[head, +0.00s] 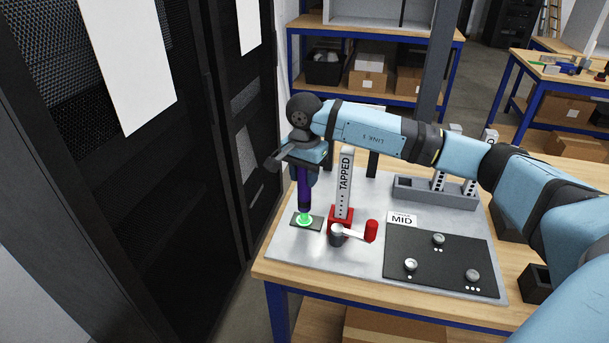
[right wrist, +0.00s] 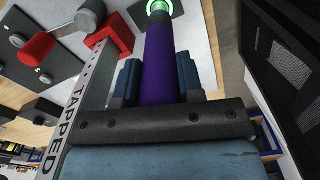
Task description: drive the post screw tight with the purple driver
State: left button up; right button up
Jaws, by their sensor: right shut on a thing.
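My right gripper (head: 303,172) is shut on the purple driver (head: 304,190), which hangs upright and point down. In the right wrist view the purple shaft (right wrist: 161,62) runs between the two blue fingers. The driver's lower end is at a glowing green ring (head: 304,219) on a small dark plate (head: 313,224); I cannot tell whether it touches. The grey post marked TAPPED (head: 344,190) stands upright in a red clamp (head: 335,221), just right of the driver. The post screw cannot be made out. My left gripper is not in view.
A lever with a red knob (head: 371,231) sticks out right of the clamp. A black panel with knobs (head: 440,262), a MID label (head: 402,219) and a grey tray (head: 433,194) lie on the workbench. A tall black rack (head: 200,180) stands close on the left.

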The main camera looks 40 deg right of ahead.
jog(key=shift+r+p, duration=0.4)
jog(key=shift+r, duration=0.2)
jog(key=shift+r+p, duration=1.2)
jog(key=shift+r, duration=1.7)
jog(key=s+a+f+n+p, duration=0.3)
jog(key=s+a+n+p, duration=0.3)
jog(key=s+a+n, duration=0.5)
jog(key=shift+a+f+n, duration=0.15)
jog(key=shift+a+n, duration=0.6)
jog(key=shift+n, duration=0.25)
